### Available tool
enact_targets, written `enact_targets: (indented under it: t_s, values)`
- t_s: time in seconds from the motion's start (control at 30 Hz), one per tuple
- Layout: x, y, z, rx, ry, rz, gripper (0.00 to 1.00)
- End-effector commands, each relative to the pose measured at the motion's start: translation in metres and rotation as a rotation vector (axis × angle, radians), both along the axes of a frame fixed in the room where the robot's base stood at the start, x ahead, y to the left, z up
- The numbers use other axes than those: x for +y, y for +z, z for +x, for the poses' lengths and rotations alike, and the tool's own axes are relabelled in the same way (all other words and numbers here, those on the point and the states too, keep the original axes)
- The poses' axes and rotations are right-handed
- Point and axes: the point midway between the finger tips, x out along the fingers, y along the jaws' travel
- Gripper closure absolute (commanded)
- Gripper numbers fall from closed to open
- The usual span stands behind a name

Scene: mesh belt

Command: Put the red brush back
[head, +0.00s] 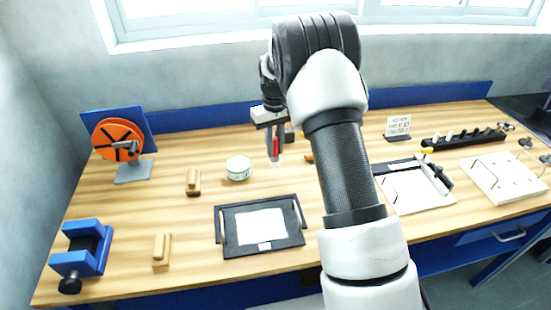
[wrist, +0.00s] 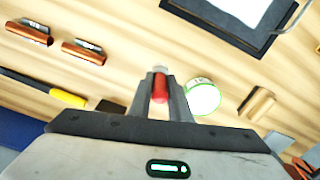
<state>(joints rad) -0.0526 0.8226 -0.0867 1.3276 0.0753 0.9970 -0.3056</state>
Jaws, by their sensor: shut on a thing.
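The red brush (head: 276,147) is in my gripper (head: 273,140), above the back middle of the wooden bench. In the head view it hangs roughly upright, with a pale tip at its lower end. In the wrist view the red brush (wrist: 160,86) shows between the two grey fingers of my gripper (wrist: 160,102), which are shut on it. The pale tip seems clear of the bench top, but the exact gap cannot be told. My arm hides part of the bench to the right of the brush.
A white-and-green tin (head: 238,168) stands just left of the gripper. Wooden blocks (head: 193,182) and a black tray (head: 230,245) lie nearer the front. A black rack (head: 463,140) stands at right.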

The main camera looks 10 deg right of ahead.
Motion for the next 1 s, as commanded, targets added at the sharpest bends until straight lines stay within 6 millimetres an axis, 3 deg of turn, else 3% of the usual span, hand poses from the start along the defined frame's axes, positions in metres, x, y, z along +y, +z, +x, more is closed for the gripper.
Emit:
enact_targets:
  t_s: [0.37, 0.73, 0.77, 0.87, 1.0]
  values:
    - [0.0, -0.04, -0.001, 0.002, 0.003, -0.001, 1.0]
    - [0.0, -0.047, 0.0, -0.001, 0.003, -0.001, 1.0]
    - [0.0, -0.046, 0.0, -0.001, 0.003, -0.001, 0.81]
    - [0.0, -0.045, 0.0, -0.001, 0.003, -0.001, 0.64]
    - [0.0, -0.045, 0.0, -0.001, 0.003, 0.0, 0.64]
